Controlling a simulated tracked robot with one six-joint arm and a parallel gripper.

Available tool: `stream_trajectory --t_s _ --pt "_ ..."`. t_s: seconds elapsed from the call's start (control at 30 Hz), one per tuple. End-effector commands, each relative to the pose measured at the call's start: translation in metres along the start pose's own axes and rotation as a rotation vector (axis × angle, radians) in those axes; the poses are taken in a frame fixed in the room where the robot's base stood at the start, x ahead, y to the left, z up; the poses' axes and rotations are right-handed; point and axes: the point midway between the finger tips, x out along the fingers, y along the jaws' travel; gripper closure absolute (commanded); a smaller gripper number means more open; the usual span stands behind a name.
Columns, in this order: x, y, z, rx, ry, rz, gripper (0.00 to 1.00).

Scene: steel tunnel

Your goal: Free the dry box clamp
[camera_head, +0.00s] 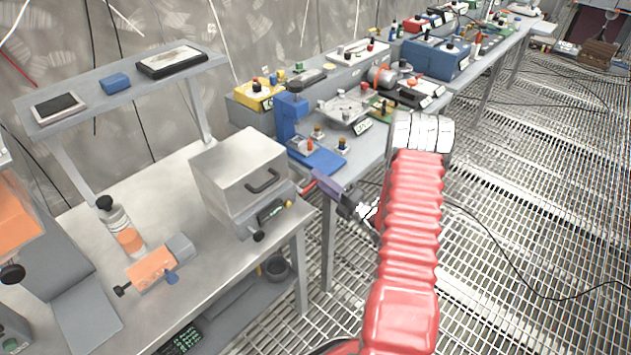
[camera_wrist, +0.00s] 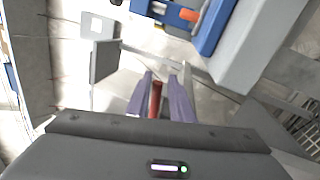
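The grey dry box (camera_head: 240,170) with a dark handle stands at the right end of the near bench. A small dark panel and a black knob (camera_head: 258,236) are on its front. A red bar (camera_head: 307,188) shows just right of the box; it may be the clamp's lever, but I cannot tell. My gripper (camera_head: 322,182), with purple fingers, is beside the box's right side. In the wrist view the red bar (camera_wrist: 156,97) lies between the fingers, nearer the left one, with a gap on the right. The gripper looks open. The clamp's joint is not clear.
The near bench (camera_head: 200,285) holds an orange-banded bottle (camera_head: 128,237) and an orange block (camera_head: 152,268). A raised shelf (camera_head: 130,95) stands behind. A second bench (camera_head: 365,150) with several instruments lies beyond. Open grating floor (camera_head: 510,240) is on the right.

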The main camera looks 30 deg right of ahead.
Motion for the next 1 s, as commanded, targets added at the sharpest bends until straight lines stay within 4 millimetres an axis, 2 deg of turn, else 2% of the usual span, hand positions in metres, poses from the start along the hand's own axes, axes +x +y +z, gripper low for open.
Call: stream_trajectory --t_s 0.13,0.37,0.53,0.67,1.0 --pt "0.002 0.001 -0.001 -0.002 0.003 0.002 0.69" --pt "0.002 0.002 -0.001 -0.003 0.005 0.004 0.69" --pt "-0.004 0.002 -0.001 -0.004 0.004 0.004 0.69" --pt "-0.018 0.001 -0.001 -0.002 0.004 0.003 0.69" --pt "-0.073 0.0 -0.001 -0.001 0.003 0.003 0.69"
